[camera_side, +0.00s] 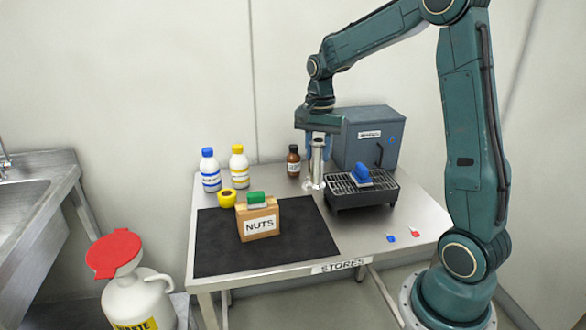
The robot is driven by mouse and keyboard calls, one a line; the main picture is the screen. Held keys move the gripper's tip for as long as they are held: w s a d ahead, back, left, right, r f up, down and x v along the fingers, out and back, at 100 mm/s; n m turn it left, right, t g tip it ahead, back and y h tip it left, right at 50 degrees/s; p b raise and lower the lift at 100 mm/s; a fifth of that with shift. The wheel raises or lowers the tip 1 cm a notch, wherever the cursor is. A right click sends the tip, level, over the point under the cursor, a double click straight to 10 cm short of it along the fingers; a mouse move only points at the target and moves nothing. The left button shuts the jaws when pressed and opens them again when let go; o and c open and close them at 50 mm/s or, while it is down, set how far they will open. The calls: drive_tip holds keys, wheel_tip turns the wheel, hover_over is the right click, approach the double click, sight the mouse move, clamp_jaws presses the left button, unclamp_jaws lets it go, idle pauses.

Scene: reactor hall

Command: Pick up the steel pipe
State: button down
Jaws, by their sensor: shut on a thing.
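The steel pipe (317,160) is a shiny upright cylinder near the back of the steel table, beside the black grill-like tray. My gripper (318,141) points down over it, with its fingers at the pipe's upper part, and is shut on the pipe. The lower end of the pipe is at or very near the table top; I cannot tell if it touches.
The black tray (349,200) with a blue item (361,177) is right of the pipe. A grey box (376,138) stands behind. A brown bottle (293,161) is close on the left. A NUTS box (259,221) sits on a black mat (220,254).

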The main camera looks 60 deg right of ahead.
drive_tip(key=shift+r, duration=2.45)
drive_tip(key=shift+w, duration=0.15)
